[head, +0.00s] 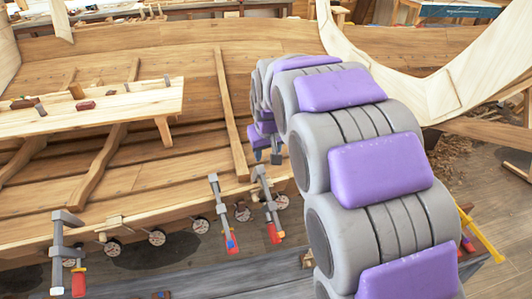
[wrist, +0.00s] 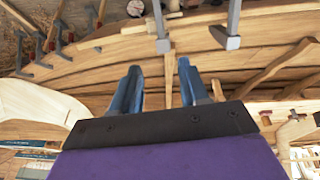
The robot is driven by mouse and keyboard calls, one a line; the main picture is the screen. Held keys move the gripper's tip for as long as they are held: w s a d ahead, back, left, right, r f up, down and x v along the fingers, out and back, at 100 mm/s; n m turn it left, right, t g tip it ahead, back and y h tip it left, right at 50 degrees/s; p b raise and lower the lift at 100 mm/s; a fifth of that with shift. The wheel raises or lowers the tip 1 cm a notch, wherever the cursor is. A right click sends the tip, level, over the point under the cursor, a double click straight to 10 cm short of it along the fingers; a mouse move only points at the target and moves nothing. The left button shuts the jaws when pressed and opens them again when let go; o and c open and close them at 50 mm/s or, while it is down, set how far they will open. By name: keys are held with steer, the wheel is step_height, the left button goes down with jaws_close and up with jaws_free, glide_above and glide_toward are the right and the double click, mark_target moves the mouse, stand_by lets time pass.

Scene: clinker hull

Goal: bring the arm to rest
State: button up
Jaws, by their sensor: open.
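My arm, a chain of grey segments with purple pads, reaches forward from the lower right of the head view and curves down at its far end. My gripper (head: 266,156) is small there, partly hidden behind the arm's own links, in front of the hull planking (head: 190,65). In the wrist view my gripper (wrist: 157,72) shows two blue fingers standing apart with nothing between them. A wooden rib (wrist: 169,82) and planks of the hull show beyond the fingers. I cannot tell how far the fingertips are from the wood.
Several clamps, such as one with a red handle (head: 268,205), line the hull's near edge. A plank bench (head: 100,108) with small blocks stands left. A pale curved timber (head: 435,90) rises right of my arm. A grey beam (head: 220,285) lies in front.

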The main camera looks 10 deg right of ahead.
steer(key=s+f+g, duration=0.2)
steer(key=s, duration=1.7)
steer(key=s+f+m+g, duration=0.1)
steer(key=s+f+g, duration=0.1)
steer(key=s, duration=1.7)
steer(key=shift+d+g+b, duration=0.3)
steer(key=shift+d+g, duration=0.1)
steer(key=shift+g, duration=0.3)
